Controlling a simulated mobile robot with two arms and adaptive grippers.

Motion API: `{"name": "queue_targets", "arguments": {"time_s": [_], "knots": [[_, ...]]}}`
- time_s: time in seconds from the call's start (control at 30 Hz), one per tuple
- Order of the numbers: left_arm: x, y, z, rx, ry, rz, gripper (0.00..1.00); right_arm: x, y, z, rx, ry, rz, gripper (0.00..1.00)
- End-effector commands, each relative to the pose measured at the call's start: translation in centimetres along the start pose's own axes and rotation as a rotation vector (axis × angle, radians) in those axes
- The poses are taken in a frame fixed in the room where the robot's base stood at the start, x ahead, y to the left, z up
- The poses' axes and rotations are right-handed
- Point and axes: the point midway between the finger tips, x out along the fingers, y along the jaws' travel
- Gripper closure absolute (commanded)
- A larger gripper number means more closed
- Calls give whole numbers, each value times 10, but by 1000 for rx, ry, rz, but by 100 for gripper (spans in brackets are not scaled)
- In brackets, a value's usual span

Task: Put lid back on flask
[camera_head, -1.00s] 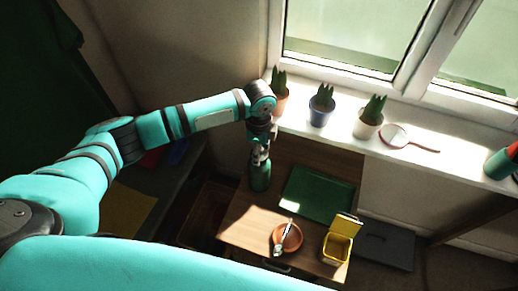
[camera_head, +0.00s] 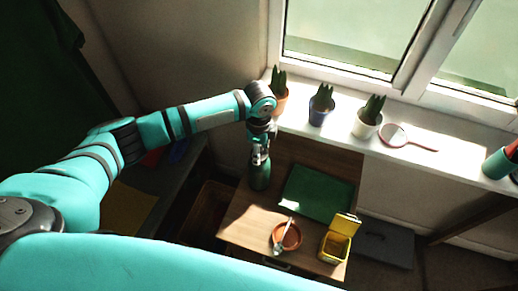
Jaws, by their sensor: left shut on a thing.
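The green flask (camera_head: 260,177) stands upright on the wooden table's left back part. My left gripper (camera_head: 259,159) points down right at the flask's top, and my arm reaches in from the left. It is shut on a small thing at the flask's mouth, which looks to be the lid. The fingers hide most of it, and I cannot tell whether the lid is seated on the flask. My right gripper is not in view.
A green tray (camera_head: 318,193), an orange bowl (camera_head: 293,238) with a utensil and an open yellow box (camera_head: 335,247) share the table.

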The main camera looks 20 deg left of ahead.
Motion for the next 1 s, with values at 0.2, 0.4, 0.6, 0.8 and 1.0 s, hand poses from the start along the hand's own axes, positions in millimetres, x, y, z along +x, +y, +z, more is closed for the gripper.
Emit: {"name": "queue_targets", "arguments": {"time_s": [0.2,0.4,0.6,0.8,1.0], "knots": [[0,0,0,0,1,0,47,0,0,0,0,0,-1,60],[0,0,0,0,0,0,23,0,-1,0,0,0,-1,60],[0,0,0,0,0,0,20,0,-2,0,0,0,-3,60],[0,0,0,0,0,0,0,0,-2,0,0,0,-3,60],[0,0,0,0,0,0,0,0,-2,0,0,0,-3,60]]}}
